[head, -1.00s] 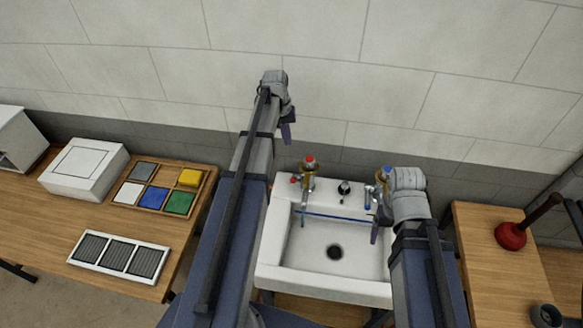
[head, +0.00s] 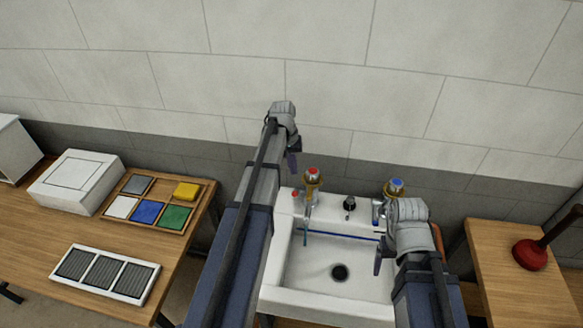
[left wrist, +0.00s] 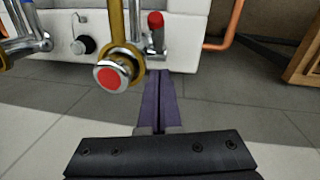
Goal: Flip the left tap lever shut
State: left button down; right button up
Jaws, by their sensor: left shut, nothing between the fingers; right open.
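The left tap (head: 312,178) is brass with a red cap and stands at the back left of the white sink (head: 277,292). Its lever has a red tip (head: 295,193) on the tap's left side. In the left wrist view the red cap (left wrist: 112,74) and red lever tip (left wrist: 155,22) show close up. My left gripper (head: 292,168) is shut and empty, just left of the tap and apart from it in the head view. Its purple fingers (left wrist: 160,85) show beside the tap in the wrist view. My right gripper (head: 378,262) is open over the sink's right side.
A blue-capped tap (head: 394,188) stands at the back right, partly behind my right arm. A black knob (head: 349,204) sits between the taps. A table (head: 45,242) with coloured tiles is at left. A red plunger (head: 530,254) stands on the right table. The wall is behind.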

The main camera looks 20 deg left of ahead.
aim_at(298, 193)
pick_arm(q)
jog(key=f+b, duration=0.1)
jog(key=s+d+f, duration=0.1)
jog(key=s+f+b, duration=0.1)
jog(key=shift+d+f+b, duration=0.2)
jog(key=shift+f+b, duration=0.15)
jog(key=shift+f, duration=0.05)
jog(key=shift+s+d+f, duration=0.15)
jog(key=shift+s, duration=0.15)
